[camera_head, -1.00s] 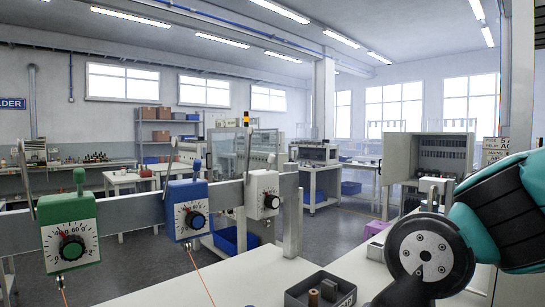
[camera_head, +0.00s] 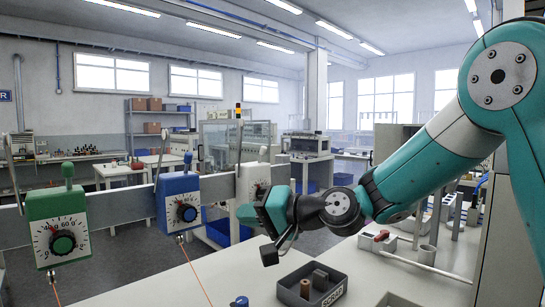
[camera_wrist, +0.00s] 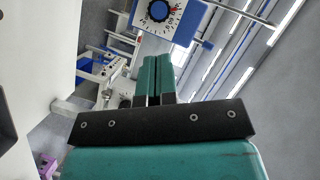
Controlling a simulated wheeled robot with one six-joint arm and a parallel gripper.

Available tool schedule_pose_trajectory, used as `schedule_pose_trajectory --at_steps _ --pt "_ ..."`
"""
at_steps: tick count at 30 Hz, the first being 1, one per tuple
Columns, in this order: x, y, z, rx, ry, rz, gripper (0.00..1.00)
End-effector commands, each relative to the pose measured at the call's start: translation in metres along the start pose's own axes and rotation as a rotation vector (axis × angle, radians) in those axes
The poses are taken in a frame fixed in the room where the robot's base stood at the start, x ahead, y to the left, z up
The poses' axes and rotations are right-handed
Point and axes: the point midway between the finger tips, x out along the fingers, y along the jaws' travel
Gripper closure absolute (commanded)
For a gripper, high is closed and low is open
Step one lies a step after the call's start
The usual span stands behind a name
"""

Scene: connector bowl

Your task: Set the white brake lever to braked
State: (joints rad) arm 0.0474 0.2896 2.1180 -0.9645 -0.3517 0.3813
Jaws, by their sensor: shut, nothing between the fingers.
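The white box (camera_head: 250,172) hangs on the grey rail in the head view, right of the blue one. A short upright white lever (camera_head: 263,153) stands on its top. My gripper (camera_head: 242,213) is in front of this box and hides its lower part and much of its dial. Its teal fingers are shut and empty in the wrist view (camera_wrist: 157,60). They appear below the lever in the head view; whether they touch the box I cannot tell. The wrist view shows the blue box (camera_wrist: 166,20) beyond the fingertips; I cannot make out the white lever there.
A blue box (camera_head: 178,200) and a green box (camera_head: 56,228), each with a dial and lever, hang along the rail (camera_head: 110,205). A dark tray (camera_head: 335,295) with small parts sits on the white bench (camera_head: 180,285).

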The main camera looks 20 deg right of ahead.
Motion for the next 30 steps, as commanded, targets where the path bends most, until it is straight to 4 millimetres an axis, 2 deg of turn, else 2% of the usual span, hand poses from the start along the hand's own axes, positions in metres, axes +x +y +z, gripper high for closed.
schedule_pose_trajectory --at_steps 1,3,6,9,12,18,30 --pt "0.003 0.012 -0.032 0.074 0.103 -0.05 1.0" --pt "0.001 0.024 -0.071 0.172 0.241 -0.133 1.0" --pt "-0.011 0.045 -0.119 0.295 0.417 -0.242 1.0" --pt "-0.026 0.065 -0.154 0.393 0.554 -0.331 1.0" --pt "-0.041 0.08 -0.176 0.456 0.649 -0.395 1.0" --pt "-0.052 0.092 -0.19 0.502 0.717 -0.443 1.0" --pt "-0.049 0.088 -0.194 0.498 0.716 -0.44 1.0"
